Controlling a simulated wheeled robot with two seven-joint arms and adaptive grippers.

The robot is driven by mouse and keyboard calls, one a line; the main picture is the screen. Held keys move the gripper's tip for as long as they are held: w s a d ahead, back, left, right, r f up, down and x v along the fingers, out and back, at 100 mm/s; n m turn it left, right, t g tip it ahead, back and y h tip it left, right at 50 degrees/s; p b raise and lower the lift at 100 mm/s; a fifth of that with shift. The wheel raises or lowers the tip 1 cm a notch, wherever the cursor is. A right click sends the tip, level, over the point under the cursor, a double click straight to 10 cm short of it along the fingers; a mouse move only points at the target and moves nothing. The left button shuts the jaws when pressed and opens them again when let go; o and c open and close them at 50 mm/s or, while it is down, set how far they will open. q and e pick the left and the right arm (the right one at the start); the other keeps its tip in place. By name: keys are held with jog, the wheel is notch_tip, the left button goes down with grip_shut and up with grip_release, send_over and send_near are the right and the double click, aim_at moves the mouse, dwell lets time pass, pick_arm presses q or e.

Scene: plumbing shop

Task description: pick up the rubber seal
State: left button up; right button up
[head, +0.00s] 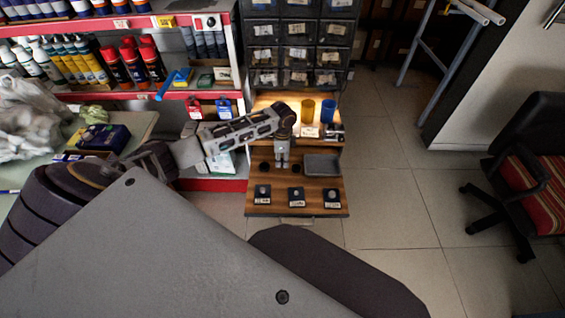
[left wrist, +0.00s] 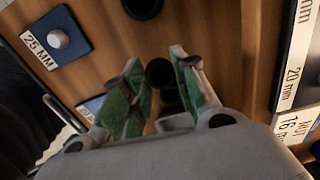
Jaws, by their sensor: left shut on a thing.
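My left gripper (head: 283,164) reaches down over a wooden board. In the left wrist view its green-padded fingers (left wrist: 161,92) are closed in on a small dark piece (left wrist: 172,98), which looks like the black rubber seal. The piece is partly hidden by the pads, and I cannot tell whether it is clear of the board. In the head view a black round piece (head: 265,167) lies on the board left of the gripper. My right gripper is not in view.
The wooden board (head: 258,209) has a grey tray (head: 322,165) at right and labelled dark blocks (head: 296,195) along its front. Behind stand an orange cup (head: 307,110) and a blue cup (head: 328,111), below drawers (head: 300,55). Open floor (head: 390,190) lies to the right.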

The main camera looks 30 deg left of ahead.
pick_arm(q)
notch_tip(320, 180, up, 6)
jog(key=shift+p, duration=0.45)
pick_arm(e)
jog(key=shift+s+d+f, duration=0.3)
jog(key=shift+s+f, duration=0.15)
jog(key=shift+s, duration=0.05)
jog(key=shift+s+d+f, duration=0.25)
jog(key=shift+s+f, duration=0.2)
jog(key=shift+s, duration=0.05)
pick_arm(q)
jog(key=shift+w, duration=0.1)
